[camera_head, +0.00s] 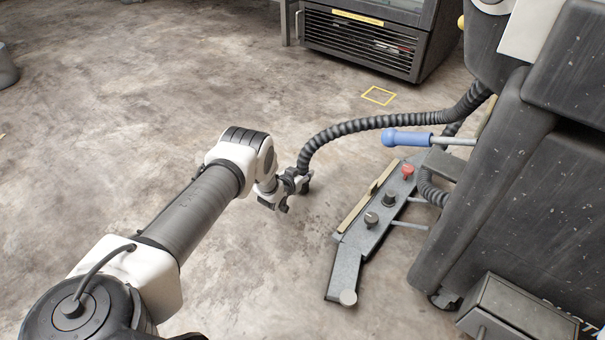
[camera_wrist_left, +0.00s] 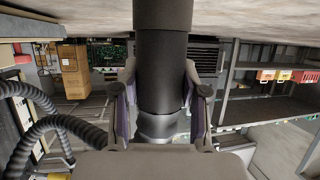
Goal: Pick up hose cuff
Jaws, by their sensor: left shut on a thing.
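The hose cuff (camera_wrist_left: 163,75) is a smooth dark cylinder between the two fingers in the left wrist view, with a greyer lower end. My left gripper (camera_head: 293,194) is shut on it, above the concrete floor left of the machine. In the head view the ribbed black hose (camera_head: 370,123) arches from the machine down to this gripper; the fingers largely hide the cuff there. Ribbed hose loops (camera_wrist_left: 55,130) also show at the left of the wrist view. My right gripper is not in view.
A control panel (camera_head: 345,272) with knobs and a red button stands right of the gripper. A blue-handled lever (camera_head: 407,138) juts from the dark machine (camera_head: 490,190). A black vented cabinet (camera_head: 360,42) stands at the back. The floor (camera_head: 120,130) to the left is mostly clear.

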